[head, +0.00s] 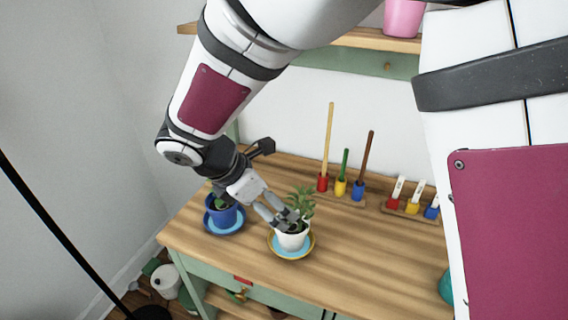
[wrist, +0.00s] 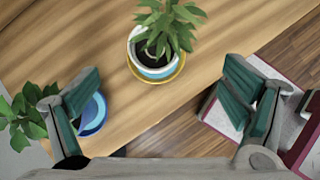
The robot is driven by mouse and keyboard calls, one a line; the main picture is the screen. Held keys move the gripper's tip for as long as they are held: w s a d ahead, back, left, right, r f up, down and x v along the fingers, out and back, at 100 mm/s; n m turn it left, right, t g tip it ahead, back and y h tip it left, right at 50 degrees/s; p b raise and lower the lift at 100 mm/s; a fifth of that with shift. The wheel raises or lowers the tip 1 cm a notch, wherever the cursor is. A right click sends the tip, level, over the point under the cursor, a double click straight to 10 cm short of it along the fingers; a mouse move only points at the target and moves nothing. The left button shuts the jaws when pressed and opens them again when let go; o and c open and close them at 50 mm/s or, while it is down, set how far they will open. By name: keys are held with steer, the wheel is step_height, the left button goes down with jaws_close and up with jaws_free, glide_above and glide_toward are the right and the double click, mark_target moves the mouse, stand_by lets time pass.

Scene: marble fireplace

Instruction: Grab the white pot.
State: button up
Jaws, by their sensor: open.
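The white pot (head: 293,241) holds a green leafy plant and stands upright on a yellow-rimmed saucer (head: 308,249) with a light blue inside, on the wooden table. In the head view my gripper (head: 281,222) is over the pot's upper left side, and its fingers hide part of the rim. The wrist view shows my gripper (wrist: 162,82) open and empty, its two fingers wide apart. There the white pot (wrist: 133,53) lies beyond the fingers, toward the top of the picture, roughly midway between them. I see no contact in the wrist view.
A blue pot (head: 224,216) with a plant stands on a blue saucer just left of the white pot. Colored holders with tall tools (head: 341,188) stand at the table's back. The tabletop (head: 360,255) right of the white pot is clear. A shelf (head: 370,40) is above.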

glide_toward(296, 225)
steer(key=b+x, duration=0.1)
steer(key=x, duration=0.2)
steer(key=shift+s+d, duration=0.1)
steer(key=shift+d, duration=0.05)
steer(key=x, duration=0.5)
steer(key=shift+a+f, duration=0.1)
steer(key=shift+a, duration=0.15)
steer(key=c, duration=1.6)
